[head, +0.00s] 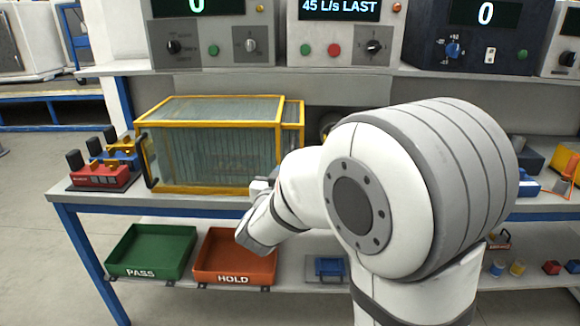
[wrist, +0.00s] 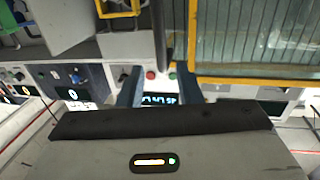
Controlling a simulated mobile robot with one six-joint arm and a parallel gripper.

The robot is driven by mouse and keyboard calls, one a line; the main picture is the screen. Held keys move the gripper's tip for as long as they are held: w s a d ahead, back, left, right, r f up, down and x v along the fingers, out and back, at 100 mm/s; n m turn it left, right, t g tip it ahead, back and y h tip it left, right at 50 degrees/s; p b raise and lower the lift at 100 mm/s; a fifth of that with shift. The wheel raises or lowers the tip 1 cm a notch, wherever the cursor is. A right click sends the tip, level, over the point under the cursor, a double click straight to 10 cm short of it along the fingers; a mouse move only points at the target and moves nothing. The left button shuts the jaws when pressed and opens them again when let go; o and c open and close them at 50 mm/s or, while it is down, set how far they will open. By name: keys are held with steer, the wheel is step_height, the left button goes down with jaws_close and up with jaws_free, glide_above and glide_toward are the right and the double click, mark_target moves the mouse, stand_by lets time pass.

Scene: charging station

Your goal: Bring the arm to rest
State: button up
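My arm (head: 420,190) fills the right middle of the head view, bent over the bench front. Its wrist end hangs in front of the bench edge, by the yellow-framed clear case. My gripper's fingers cannot be made out in the head view. In the wrist view my gripper (wrist: 160,88) shows two dark fingers spread apart, with nothing between them. Panel buttons and a lit display show in the background beyond the gap.
The yellow-framed case (head: 215,187) stands on the bench (head: 180,206). Red and blue fixtures (head: 98,176) sit to its left. The green PASS tray (head: 150,252) and orange HOLD tray (head: 235,256) lie on the lower shelf. Instrument panels (head: 340,32) line the upper shelf.

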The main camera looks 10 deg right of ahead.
steer(key=shift+s+a, duration=0.1)
steer(key=shift+s, duration=0.2)
steer(key=s+a+r+n+g+y+p, duration=0.4)
steer(key=s+r+n+g+y+p, duration=0.1)
steer(key=s+y+p, duration=0.4)
steer(key=s+d+r+g+p, duration=0.1)
steer(key=s+d+g+p, duration=0.2)
steer(key=s, duration=0.6)
steer(key=s+d+r+g+h+p, duration=0.1)
steer(key=s+d+g+p, duration=0.2)
steer(key=s, duration=0.6)
steer(key=g+p, duration=0.1)
steer(key=g, duration=0.1)
steer(key=shift+s+d+g, duration=0.2)
steer(key=shift+s+g, duration=0.2)
